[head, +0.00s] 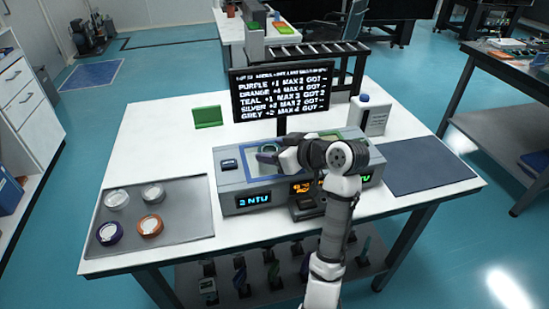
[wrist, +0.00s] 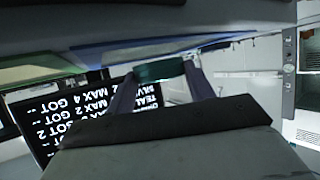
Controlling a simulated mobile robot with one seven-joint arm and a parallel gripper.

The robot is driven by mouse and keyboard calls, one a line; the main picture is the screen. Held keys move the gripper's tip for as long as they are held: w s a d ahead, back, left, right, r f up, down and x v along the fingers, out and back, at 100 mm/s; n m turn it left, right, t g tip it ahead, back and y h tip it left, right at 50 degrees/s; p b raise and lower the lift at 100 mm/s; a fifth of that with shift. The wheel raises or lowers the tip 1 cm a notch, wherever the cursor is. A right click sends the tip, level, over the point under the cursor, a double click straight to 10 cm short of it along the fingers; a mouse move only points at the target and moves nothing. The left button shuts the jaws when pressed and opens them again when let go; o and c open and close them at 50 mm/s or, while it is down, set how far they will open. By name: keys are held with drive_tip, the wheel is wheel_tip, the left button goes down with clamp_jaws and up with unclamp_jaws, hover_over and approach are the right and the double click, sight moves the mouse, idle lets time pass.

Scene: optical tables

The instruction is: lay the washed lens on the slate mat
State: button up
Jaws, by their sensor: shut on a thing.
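My gripper (head: 266,155) is over the left basin of the grey wash unit (head: 232,187). In the wrist view its two fingers (wrist: 158,84) are shut on a teal-rimmed lens (wrist: 158,70), seen nearly edge-on. In the head view, a bit of teal rim (head: 268,147) shows beside the fingers. I cannot tell whether the lens is in the basin or just above it. The slate mat (head: 430,165) lies bare at the right of the white table.
A grey tray (head: 175,190) at left holds several lenses, among them purple- and orange-rimmed ones. A text screen (head: 282,95) stands behind the wash unit.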

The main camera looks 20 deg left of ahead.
drive_tip(key=shift+f+p, duration=0.35)
drive_tip(key=shift+f, duration=1.1)
drive_tip(key=shift+f, duration=0.15)
drive_tip(key=o, duration=1.1)
drive_tip(key=shift+c, duration=0.2)
drive_tip(key=shift+b, duration=0.3)
drive_tip(key=b+v, duration=0.3)
drive_tip(key=v, duration=1)
drive_tip(key=shift+s+d, duration=0.25)
drive_tip(key=shift+d, duration=0.15)
drive_tip(key=shift+a, duration=0.1)
